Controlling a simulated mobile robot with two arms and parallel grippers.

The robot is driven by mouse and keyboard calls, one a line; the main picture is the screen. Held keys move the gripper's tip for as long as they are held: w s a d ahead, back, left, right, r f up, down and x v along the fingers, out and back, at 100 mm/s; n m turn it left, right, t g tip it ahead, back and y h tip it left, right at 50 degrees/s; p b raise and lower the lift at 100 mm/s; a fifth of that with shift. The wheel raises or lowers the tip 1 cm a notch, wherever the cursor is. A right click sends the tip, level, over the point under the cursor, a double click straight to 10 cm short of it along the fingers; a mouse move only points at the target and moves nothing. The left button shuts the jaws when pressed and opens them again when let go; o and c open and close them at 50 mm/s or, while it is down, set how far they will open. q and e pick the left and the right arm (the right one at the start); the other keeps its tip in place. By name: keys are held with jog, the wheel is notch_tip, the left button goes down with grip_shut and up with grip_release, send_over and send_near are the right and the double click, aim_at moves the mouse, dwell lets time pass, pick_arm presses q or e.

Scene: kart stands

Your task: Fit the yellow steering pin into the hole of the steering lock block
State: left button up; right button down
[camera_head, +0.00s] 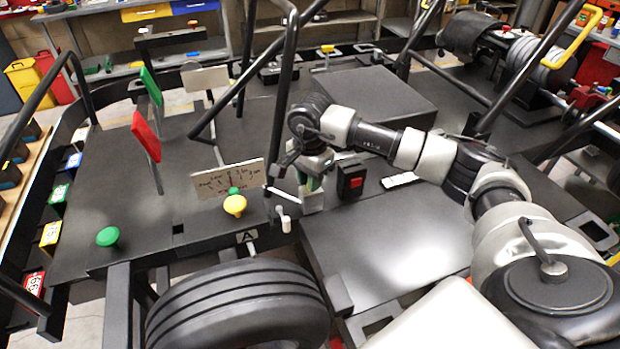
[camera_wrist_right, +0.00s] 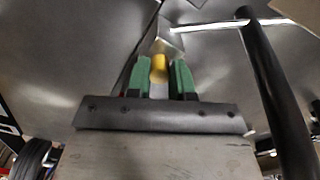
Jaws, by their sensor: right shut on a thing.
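My right gripper (camera_head: 311,184) points down over the dark deck in the middle of the head view. In the right wrist view its two green fingers (camera_wrist_right: 164,78) are shut on the yellow steering pin (camera_wrist_right: 159,68), a short yellow cylinder. A light grey metal block, which looks like the steering lock block (camera_wrist_right: 167,38), is just beyond the fingertips. It also shows beneath the gripper in the head view (camera_head: 312,202). The pin is hidden there by the fingers. I cannot tell whether the pin's end is in the hole. My left gripper is not in view.
A black box with a red switch (camera_head: 352,180) stands close right of the gripper. A black tube (camera_head: 283,100) rises close to its left. A handwritten card (camera_head: 229,178), a yellow knob (camera_head: 235,205) and a tyre (camera_head: 238,305) are further left and in front.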

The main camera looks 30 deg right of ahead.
jog(key=shift+f, duration=0.1)
jog(key=c, duration=0.9)
grip_release()
notch_tip(320, 180, up, 11)
jog(key=b, duration=0.1)
jog(key=shift+b, duration=0.35)
jog(key=shift+f, duration=0.1)
